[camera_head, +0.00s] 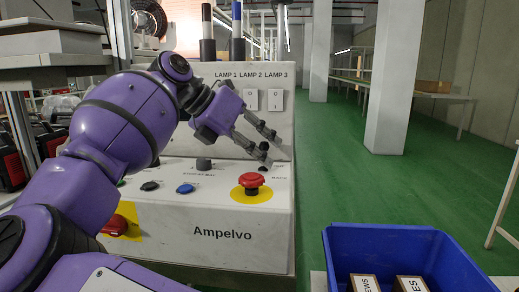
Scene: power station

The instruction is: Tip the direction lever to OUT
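The white control panel (180,235) marked "Ampelvo" stands in front of me.
A red mushroom button (251,181) on a yellow disc sits just below the fingers. A blue button (185,188), a black knob (204,164) and another red button (115,225) are further left. Two rocker switches (275,99) are behind. A blue crate (400,245) holds boxes.

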